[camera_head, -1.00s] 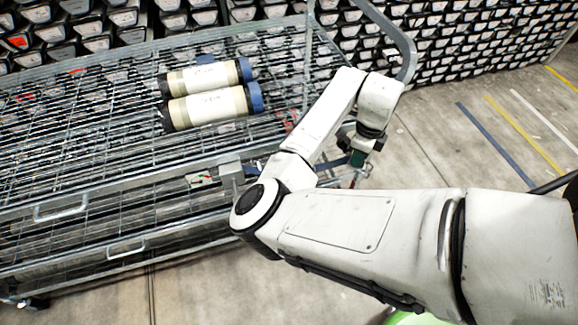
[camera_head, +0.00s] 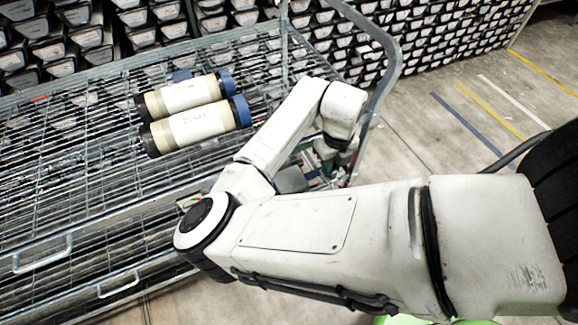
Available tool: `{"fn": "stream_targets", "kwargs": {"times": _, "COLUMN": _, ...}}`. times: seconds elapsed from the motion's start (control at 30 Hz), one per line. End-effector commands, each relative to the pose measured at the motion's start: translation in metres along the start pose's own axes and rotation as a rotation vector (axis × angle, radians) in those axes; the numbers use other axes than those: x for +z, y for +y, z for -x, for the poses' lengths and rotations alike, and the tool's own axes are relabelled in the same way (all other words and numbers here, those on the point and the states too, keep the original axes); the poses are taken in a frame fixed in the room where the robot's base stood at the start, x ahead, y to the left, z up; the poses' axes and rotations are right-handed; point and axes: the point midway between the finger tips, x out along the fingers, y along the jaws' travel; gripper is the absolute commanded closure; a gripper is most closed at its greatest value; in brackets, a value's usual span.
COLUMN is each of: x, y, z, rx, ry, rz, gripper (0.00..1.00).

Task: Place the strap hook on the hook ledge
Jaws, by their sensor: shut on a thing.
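My gripper (camera_head: 328,155) hangs below the white wrist of my arm, at the right end of the wire-mesh trolley. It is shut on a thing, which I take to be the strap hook. The fingertips and the held piece are too small and too covered to make out clearly. Small grey, red and greenish parts show just under and left of the gripper, beside the trolley's end frame. I cannot tell which of them is the hook ledge; my forearm covers part of that corner.
Two cream cylinders with blue ends (camera_head: 193,126) (camera_head: 187,96) lie on the mesh trolley (camera_head: 75,165). A curved grey rail (camera_head: 388,75) rises at its right end. Racks of stacked trays (camera_head: 450,50) stand behind. The floor (camera_head: 440,125) to the right is clear.

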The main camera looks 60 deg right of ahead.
Motion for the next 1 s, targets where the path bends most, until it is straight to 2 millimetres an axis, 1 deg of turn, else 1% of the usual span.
{"fn": "stream_targets", "kwargs": {"times": 0.03, "x": 0.000, "y": 0.015, "z": 0.004, "rx": 0.001, "ry": -0.001, "rz": 0.006, "gripper": 1.00}}
{"fn": "stream_targets", "kwargs": {"times": 0.1, "x": 0.000, "y": 0.032, "z": 0.006, "rx": 0.001, "ry": 0.000, "rz": 0.007, "gripper": 1.00}}
{"fn": "stream_targets", "kwargs": {"times": 0.2, "x": 0.000, "y": 0.052, "z": 0.009, "rx": 0.001, "ry": -0.001, "rz": 0.006, "gripper": 1.00}}
{"fn": "stream_targets", "kwargs": {"times": 0.3, "x": 0.000, "y": 0.066, "z": 0.011, "rx": 0.001, "ry": -0.001, "rz": 0.003, "gripper": 1.00}}
{"fn": "stream_targets", "kwargs": {"times": 0.53, "x": 0.015, "y": 0.077, "z": 0.009, "rx": 0.001, "ry": 0.001, "rz": 0.003, "gripper": 1.00}}
{"fn": "stream_targets", "kwargs": {"times": 0.77, "x": 0.041, "y": 0.103, "z": 0.010, "rx": 0.001, "ry": 0.000, "rz": 0.004, "gripper": 1.00}}
{"fn": "stream_targets", "kwargs": {"times": 0.8, "x": 0.039, "y": 0.101, "z": 0.004, "rx": -0.001, "ry": 0.002, "rz": 0.002, "gripper": 1.00}}
{"fn": "stream_targets", "kwargs": {"times": 0.87, "x": 0.039, "y": 0.101, "z": -0.001, "rx": -0.001, "ry": 0.001, "rz": 0.000, "gripper": 1.00}}
{"fn": "stream_targets", "kwargs": {"times": 1.0, "x": 0.039, "y": 0.101, "z": -0.004, "rx": 0.000, "ry": 0.000, "rz": 0.000, "gripper": 1.00}}
